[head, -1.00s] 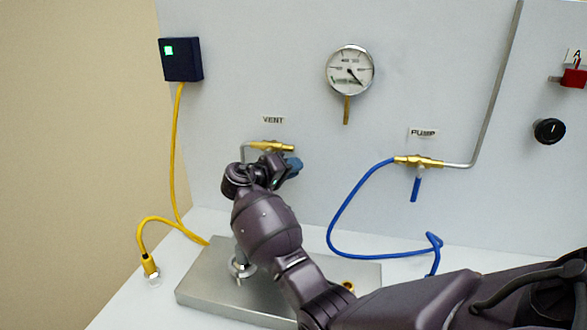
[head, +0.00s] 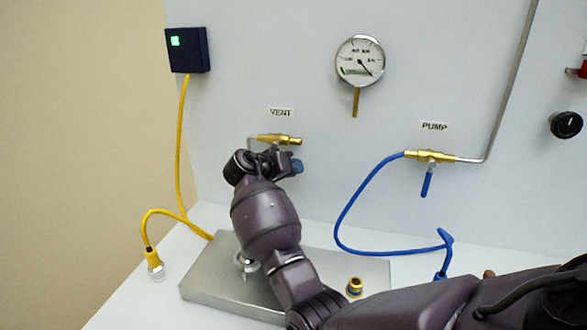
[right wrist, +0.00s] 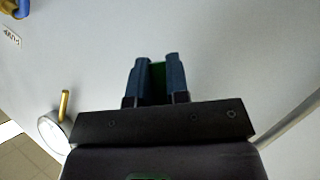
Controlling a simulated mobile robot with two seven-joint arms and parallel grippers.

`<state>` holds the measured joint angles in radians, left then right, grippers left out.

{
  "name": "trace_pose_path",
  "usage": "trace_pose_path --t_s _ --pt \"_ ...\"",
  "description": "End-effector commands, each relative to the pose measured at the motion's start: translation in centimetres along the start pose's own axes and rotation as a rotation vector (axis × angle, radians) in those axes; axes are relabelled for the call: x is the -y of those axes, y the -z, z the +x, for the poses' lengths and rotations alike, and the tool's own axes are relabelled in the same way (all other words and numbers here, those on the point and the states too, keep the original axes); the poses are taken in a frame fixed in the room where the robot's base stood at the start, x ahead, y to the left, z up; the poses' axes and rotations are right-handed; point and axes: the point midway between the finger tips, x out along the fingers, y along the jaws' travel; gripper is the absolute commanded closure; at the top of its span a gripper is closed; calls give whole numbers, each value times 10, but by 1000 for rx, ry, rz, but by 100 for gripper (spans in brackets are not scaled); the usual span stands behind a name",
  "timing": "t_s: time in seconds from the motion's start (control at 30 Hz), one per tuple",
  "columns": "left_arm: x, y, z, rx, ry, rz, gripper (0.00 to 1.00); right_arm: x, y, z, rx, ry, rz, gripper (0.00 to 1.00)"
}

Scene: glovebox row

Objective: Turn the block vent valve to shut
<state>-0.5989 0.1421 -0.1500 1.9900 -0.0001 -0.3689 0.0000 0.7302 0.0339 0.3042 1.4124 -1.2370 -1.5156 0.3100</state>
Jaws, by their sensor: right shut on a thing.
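The vent valve (head: 280,139) is a brass body on the back panel under the VENT label (head: 281,112). My right gripper (head: 297,166) is just below the valve's right end, and my wrist covers much of the space under the valve. In the right wrist view the two blue fingers (right wrist: 159,80) are close together, with a dark green piece (right wrist: 158,82) between them. This looks like the valve's handle, mostly hidden by the fingers. My left gripper is not in view.
A metal block (head: 215,280) with a brass fitting (head: 355,287) lies under my right arm. A round gauge (head: 360,62) hangs above right. The pump valve (head: 432,156) with its blue hose (head: 345,225) is to the right. A yellow cable (head: 181,150) runs down the left.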

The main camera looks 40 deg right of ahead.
Motion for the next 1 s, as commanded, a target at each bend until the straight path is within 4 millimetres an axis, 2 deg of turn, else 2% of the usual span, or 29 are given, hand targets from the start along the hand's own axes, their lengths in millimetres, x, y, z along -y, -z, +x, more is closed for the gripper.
trace_pose_path --t_s 0.17,0.2,0.37,0.73,0.87,1.0 --pt "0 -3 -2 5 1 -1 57 0 0 0 0 0 0 100" --pt "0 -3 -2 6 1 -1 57 0 0 0 0 0 -1 81" --pt "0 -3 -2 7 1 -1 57 0 0 0 0 0 -1 59" --pt "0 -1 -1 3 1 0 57 0 0 -7 -2 1 -1 59" --pt "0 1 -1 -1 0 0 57 0 0 -24 -2 2 0 59" --pt "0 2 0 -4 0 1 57 1 0 -50 -2 2 0 59"
